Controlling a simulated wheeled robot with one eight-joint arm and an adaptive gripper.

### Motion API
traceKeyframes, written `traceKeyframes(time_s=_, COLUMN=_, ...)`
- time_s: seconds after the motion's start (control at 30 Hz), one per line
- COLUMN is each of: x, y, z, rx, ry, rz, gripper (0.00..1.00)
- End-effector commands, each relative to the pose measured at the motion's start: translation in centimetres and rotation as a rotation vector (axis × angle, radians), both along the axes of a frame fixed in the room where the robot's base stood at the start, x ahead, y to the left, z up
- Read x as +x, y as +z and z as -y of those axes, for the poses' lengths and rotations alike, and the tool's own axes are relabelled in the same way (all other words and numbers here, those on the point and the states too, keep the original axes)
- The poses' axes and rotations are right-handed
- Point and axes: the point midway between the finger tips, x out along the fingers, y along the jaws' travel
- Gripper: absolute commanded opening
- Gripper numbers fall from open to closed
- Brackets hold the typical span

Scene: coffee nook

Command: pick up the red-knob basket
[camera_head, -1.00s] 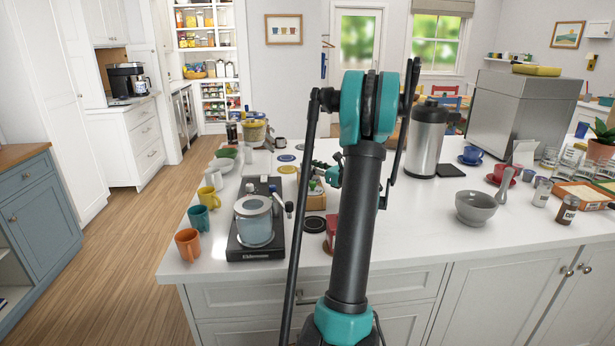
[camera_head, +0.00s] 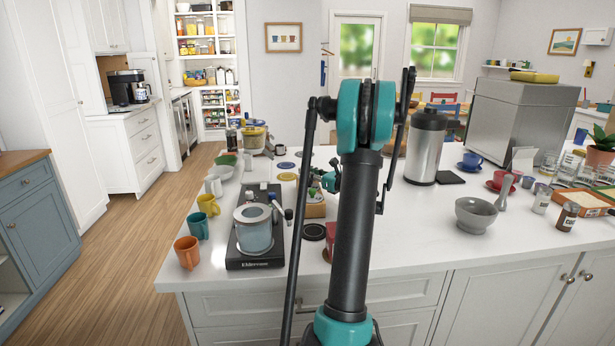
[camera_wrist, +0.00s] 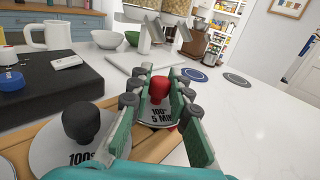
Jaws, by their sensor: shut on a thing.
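The red-knob basket (camera_wrist: 158,112) shows in the wrist view as a grey disc lid with black print and a red knob. My gripper (camera_wrist: 160,84) is shut on it, with its green-padded fingers on either side of the knob. I cannot tell whether the basket is clear of the wooden holder (camera_wrist: 158,148) below. A black-knob lid (camera_wrist: 82,140) sits on that holder to the left. In the head view, my gripper (camera_head: 328,181) is above the counter, partly behind my arm, and the basket is not clear there.
A black scale (camera_head: 240,262) with a glass canister (camera_head: 253,232) stands left of my arm. Several mugs line the counter's left edge. A steel dispenser (camera_head: 426,148) and grey bowl (camera_head: 476,214) stand to the right. Flat coasters (camera_wrist: 238,79) lie beyond my gripper.

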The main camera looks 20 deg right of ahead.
Motion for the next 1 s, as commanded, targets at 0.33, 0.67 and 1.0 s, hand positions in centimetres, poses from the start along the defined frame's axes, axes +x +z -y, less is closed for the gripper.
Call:
traceKeyframes(time_s=0.33, x=0.0, y=4.1, z=0.0, rx=0.0, ry=0.0, rz=0.0, gripper=0.0)
traceKeyframes(time_s=0.67, x=0.0, y=12.3, z=0.0, rx=0.0, ry=0.001, rz=0.0, gripper=0.0)
traceKeyframes(time_s=1.0, x=0.0, y=18.5, z=0.0, rx=0.0, ry=0.001, rz=0.0, gripper=0.0)
